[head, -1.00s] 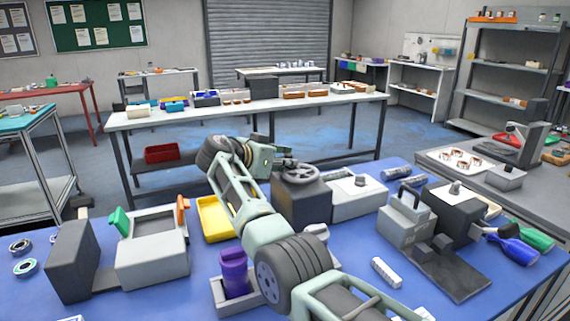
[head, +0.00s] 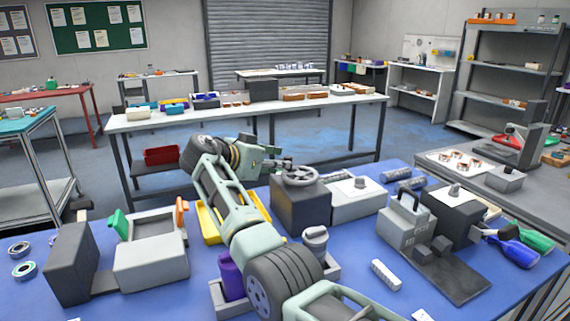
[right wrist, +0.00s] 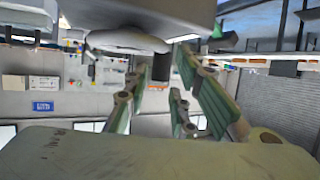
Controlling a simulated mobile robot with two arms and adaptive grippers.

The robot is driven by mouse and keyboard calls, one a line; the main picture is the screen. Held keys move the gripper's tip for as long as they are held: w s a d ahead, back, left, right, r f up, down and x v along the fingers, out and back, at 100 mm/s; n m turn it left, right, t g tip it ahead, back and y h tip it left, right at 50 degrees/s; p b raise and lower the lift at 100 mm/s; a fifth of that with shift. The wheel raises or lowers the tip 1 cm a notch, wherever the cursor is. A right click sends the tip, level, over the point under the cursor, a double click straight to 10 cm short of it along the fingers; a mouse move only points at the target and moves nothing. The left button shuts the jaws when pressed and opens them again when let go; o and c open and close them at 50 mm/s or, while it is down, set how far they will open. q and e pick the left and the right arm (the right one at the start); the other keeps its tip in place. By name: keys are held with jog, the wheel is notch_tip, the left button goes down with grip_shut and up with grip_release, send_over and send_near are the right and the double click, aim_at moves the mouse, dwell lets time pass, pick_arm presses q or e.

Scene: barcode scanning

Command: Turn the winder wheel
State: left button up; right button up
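The winder wheel (head: 300,176) is a grey hand wheel on top of a dark box (head: 300,205) near the middle of the blue table. My right gripper (head: 287,163) is just behind and left of the wheel's rim. In the right wrist view, its green-padded fingers (right wrist: 168,85) stand apart with nothing visibly held between them. A pale disc, apparently the wheel (right wrist: 125,42), and a dark knob (right wrist: 158,67) show near the fingertips; I cannot tell whether they touch. My left gripper is not in view.
A light grey box (head: 357,197) adjoins the winder box on the right. A yellow tray (head: 208,222) lies behind my right arm. A purple bottle (head: 231,277) and a grey lidded cup (head: 315,243) stand close to the arm. A white block (head: 386,274) lies at front right.

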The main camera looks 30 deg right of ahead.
jog(key=v, duration=0.8)
